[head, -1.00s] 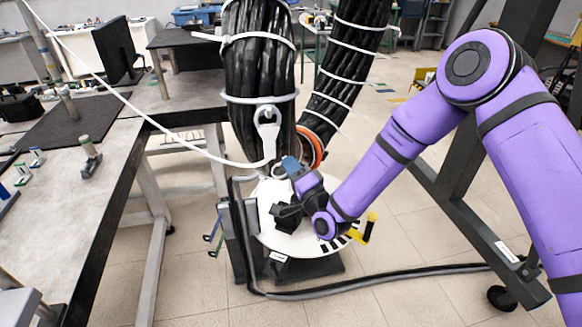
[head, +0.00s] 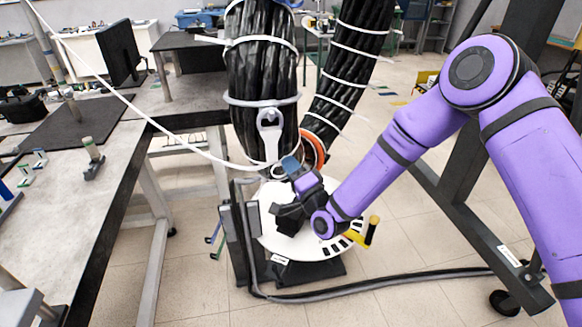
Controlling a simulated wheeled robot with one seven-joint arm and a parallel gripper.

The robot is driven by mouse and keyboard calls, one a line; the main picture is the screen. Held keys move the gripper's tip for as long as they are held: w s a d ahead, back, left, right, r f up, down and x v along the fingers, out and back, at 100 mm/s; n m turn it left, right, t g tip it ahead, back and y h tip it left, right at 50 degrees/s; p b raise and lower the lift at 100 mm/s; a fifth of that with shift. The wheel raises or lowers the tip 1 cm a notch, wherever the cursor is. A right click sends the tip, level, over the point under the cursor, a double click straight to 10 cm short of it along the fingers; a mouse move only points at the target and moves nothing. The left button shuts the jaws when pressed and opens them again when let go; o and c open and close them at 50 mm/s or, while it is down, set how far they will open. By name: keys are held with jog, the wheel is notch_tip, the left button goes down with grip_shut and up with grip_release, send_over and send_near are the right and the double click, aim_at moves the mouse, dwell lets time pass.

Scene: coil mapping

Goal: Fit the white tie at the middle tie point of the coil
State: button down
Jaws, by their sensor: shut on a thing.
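The coil (head: 262,75) is a thick black cable bundle hanging at the centre. A pale band (head: 262,101) circles it, with a white wrench-shaped piece (head: 268,128) hanging from its front. Another white band (head: 260,42) sits higher. A long white tie (head: 190,150) runs from the upper left to the coil's lower end, where a thin white loop shows beside my gripper (head: 290,212). My gripper is below the coil, over a white round plate (head: 345,205). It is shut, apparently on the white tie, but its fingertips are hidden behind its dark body.
A second black bundle (head: 345,75) with white bands slants down at the right. A grey bench (head: 60,215) with small stands fills the left. A dark post and wheeled frame (head: 470,200) stand at right. A cable (head: 390,280) lies across the floor.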

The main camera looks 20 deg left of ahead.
jog(key=c, duration=1)
grip_release()
jog(key=shift+c, duration=0.2)
